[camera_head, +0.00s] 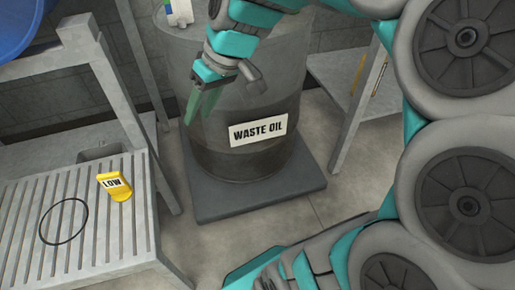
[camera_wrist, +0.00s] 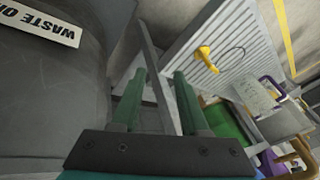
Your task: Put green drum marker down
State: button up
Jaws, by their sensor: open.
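My gripper (camera_head: 198,112) hangs in front of the waste oil drum (camera_head: 250,165) in the head view, pointing down. Its two green fingers stand apart in the wrist view (camera_wrist: 160,78), with nothing between them. A small white and green item (camera_head: 179,12) stands on top of the drum, cut by the upper picture edge. I cannot tell if it is the green drum marker. A yellow marker reading LOW (camera_head: 115,186) stands on the slatted grey bench; it also shows in the wrist view (camera_wrist: 206,58).
A thin black ring (camera_head: 63,222) lies on the slatted bench (camera_head: 110,255). The drum stands on a dark flat base (camera_head: 265,192). A grey stand (camera_head: 345,85) is to its right. A blue round container (camera_head: 22,25) is at upper left.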

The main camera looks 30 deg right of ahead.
jog(key=s+f+m+g+h, duration=0.1)
jog(key=s+f, duration=0.2)
jog(key=s, duration=0.4)
jog(key=s+f+m+g+h, duration=0.1)
jog(key=s+f+g+h, duration=0.1)
jog(key=s+f, duration=0.2)
jog(key=s+d+f+m+g+h, duration=0.1)
jog(key=s+f, duration=0.3)
jog(key=s, duration=0.5)
jog(key=shift+s+f+g, duration=0.15)
jog(key=shift+s+g, duration=0.15)
jog(key=shift+s, duration=0.05)
notch_tip(320, 180, up, 5)
jog(key=p, duration=0.4)
jog(key=shift+p, duration=0.4)
